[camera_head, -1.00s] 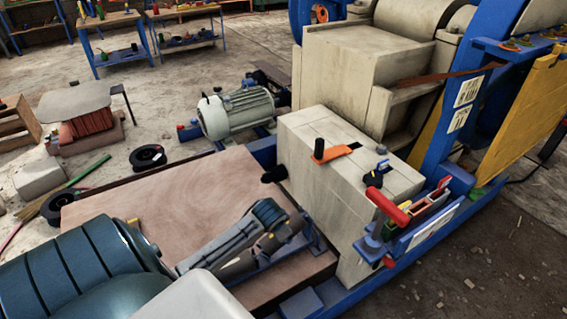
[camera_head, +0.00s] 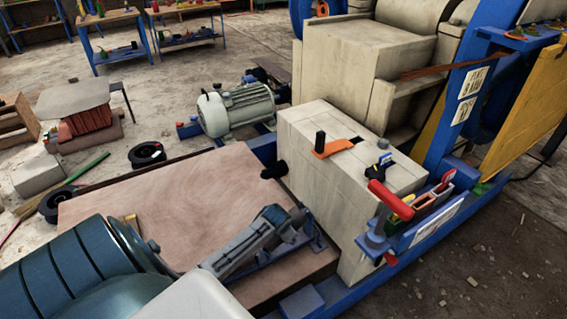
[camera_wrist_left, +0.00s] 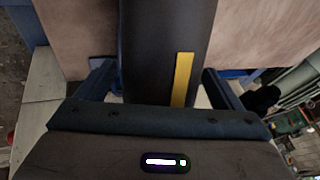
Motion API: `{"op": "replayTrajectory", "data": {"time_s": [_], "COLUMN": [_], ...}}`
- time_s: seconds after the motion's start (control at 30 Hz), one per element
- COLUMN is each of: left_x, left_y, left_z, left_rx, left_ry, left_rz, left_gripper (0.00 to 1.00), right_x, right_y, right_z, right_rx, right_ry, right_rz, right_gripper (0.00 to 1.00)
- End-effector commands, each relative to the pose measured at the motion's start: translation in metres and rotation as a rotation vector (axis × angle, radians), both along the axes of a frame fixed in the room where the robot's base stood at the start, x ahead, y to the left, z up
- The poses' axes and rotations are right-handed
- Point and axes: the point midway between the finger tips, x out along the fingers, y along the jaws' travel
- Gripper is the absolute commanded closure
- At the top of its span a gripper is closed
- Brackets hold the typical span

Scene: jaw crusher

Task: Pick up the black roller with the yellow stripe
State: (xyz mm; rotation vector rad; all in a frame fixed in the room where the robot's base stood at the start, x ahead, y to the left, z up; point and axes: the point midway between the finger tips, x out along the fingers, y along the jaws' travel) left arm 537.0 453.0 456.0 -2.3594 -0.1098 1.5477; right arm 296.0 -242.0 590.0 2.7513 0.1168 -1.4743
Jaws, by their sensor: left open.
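The black roller (camera_wrist_left: 150,45) with its yellow stripe (camera_wrist_left: 182,78) fills the upper middle of the left wrist view, running up out of the picture. My left gripper (camera_wrist_left: 157,72) is open, with one finger on each side of the roller and the stripe near the right finger. Whether the fingers touch the roller I cannot tell. In the head view my left gripper (camera_head: 293,228) is low over the right end of the brown board, beside the pale block. My arm hides the roller there, and I cannot make it out. My right gripper is not in view.
The brown board (camera_head: 150,195) has a broad bare area. The pale block (camera_head: 330,165) stands to its right, with an orange-based tool (camera_head: 333,149) and a red-handled tool (camera_head: 390,200). A grey motor (camera_head: 237,108) lies behind.

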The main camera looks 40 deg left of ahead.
Motion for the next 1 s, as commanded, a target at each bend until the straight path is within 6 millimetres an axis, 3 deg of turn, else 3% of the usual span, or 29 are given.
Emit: {"op": "replayTrajectory", "data": {"time_s": [0.1, 0.5, 0.83, 1.0], "left_x": [0.000, 0.001, 0.000, -0.002], "left_y": [0.000, 0.000, 0.000, 0.001], "left_z": [0.000, 0.002, 0.005, 0.019], "left_rx": [0.000, 0.000, 0.000, 0.001], "left_ry": [0.000, -0.004, -0.004, -0.006], "left_rz": [0.000, -0.001, 0.000, 0.000], "left_gripper": [0.14, 0.90, 0.90, 0.90], "right_x": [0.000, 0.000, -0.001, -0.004], "right_y": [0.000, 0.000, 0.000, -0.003], "right_z": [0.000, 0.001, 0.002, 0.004], "right_rx": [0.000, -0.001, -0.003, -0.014], "right_ry": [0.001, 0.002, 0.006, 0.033], "right_rz": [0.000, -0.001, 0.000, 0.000], "right_gripper": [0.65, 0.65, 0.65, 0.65]}}
